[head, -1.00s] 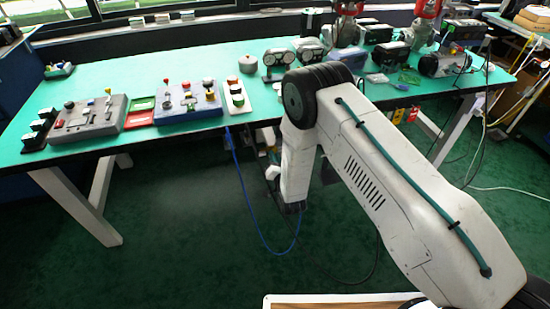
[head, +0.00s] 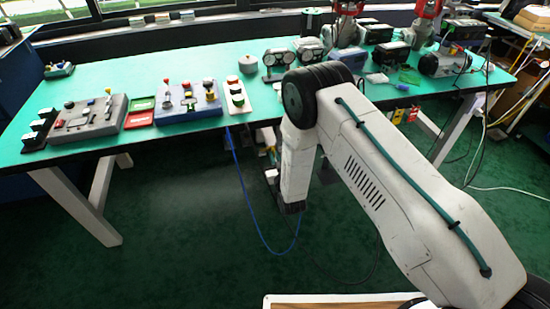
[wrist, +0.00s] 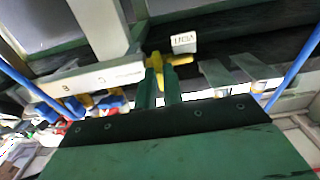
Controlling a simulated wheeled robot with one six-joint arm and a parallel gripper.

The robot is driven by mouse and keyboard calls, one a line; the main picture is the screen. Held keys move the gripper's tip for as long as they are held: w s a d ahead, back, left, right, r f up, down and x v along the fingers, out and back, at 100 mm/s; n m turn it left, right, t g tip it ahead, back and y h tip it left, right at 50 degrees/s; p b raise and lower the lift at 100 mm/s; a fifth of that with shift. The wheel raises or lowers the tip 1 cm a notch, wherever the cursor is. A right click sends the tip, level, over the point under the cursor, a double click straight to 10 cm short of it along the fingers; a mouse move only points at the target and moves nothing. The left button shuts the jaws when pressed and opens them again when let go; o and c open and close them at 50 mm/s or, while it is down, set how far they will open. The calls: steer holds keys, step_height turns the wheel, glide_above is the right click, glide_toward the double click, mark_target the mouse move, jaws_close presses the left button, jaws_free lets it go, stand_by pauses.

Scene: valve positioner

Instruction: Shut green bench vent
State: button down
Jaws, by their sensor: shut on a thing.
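My gripper (wrist: 160,82) has two green fingers close together in the wrist view. They are shut on a yellow handle (wrist: 156,60), which has a bar reaching right. A small white label (wrist: 183,42) with dark, unreadable lettering sits just above the handle. I cannot tell from the picture whether this valve is open or closed.
In the wrist view, blue and yellow handles (wrist: 108,101) lie at left, and blue lines (wrist: 296,66) cross the right side. In the head view, control boxes (head: 188,100) and devices (head: 446,64) stand on the bench. A blue hose (head: 241,180) hangs beside my arm.

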stand_by(0.4)
steer(key=c, duration=1.5)
jaws_free()
steer(key=v, duration=0.8)
steer(key=shift+w, duration=0.1)
